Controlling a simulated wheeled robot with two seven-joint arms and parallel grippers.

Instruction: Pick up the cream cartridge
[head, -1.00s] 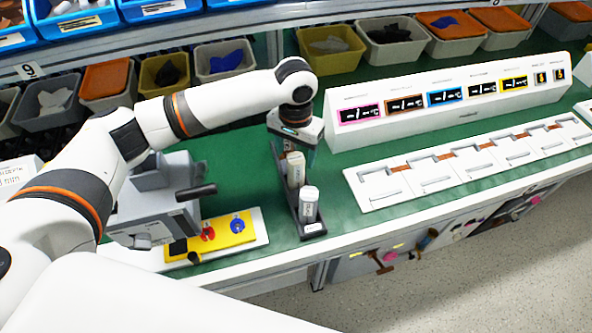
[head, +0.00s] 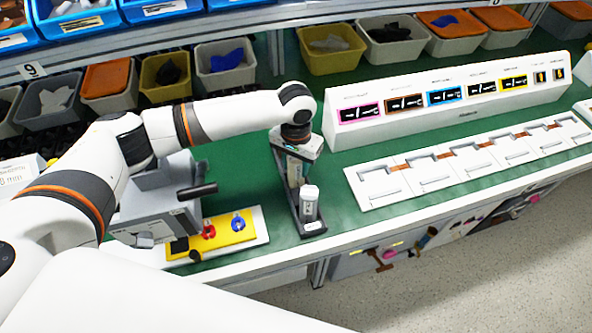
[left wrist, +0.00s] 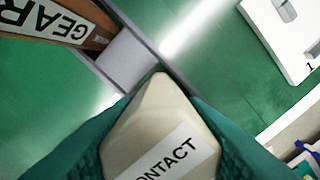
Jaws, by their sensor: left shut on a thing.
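The cream cartridge (head: 294,173), labelled CONTACT, stands upright at the back of a narrow dark rack (head: 295,203); its upper part is mostly hidden by my gripper in the head view. In the left wrist view the cream cartridge (left wrist: 158,130) lies between the teal finger pads. My left gripper (head: 297,155) points down over the rack and is shut on the cream cartridge. I cannot tell whether the cartridge is clear of the rack floor. My right gripper is not in view.
A whitish cartridge (head: 310,200) stands at the rack's front. A brown GEAR-labelled piece (left wrist: 70,22) is close by in the wrist view. A grey machine (head: 155,205) and yellow plate (head: 225,232) are left; a white slotted tray (head: 470,163) and display panel (head: 430,105) are right.

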